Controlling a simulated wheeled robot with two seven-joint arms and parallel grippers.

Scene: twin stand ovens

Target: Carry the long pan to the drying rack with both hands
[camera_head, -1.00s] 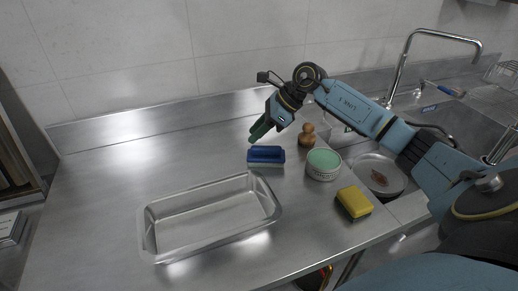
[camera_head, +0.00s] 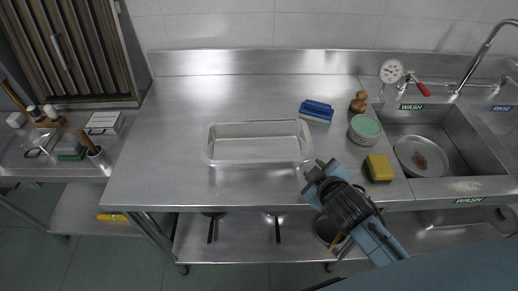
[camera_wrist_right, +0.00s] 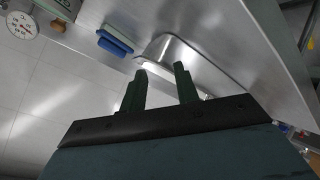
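The long pan (camera_head: 258,158) is a shallow rectangular metal pan lying on the steel counter, long side across the picture. My right gripper (camera_head: 311,175) is just off the pan's right end, near its front right corner. In the right wrist view, its two green fingers (camera_wrist_right: 160,72) stand apart with nothing between them. The pan's end (camera_wrist_right: 172,52) shows just beyond the fingertips, and I cannot tell whether they touch it. My left gripper is not in view. I cannot make out a drying rack now.
Right of the pan are a blue brush (camera_head: 316,112), a green-topped round tub (camera_head: 365,128), a wooden knob-shaped thing (camera_head: 358,102) and a yellow sponge (camera_head: 379,168). The sink (camera_head: 455,135) holds a plate (camera_head: 421,156). The counter (camera_head: 175,125) left of the pan is clear.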

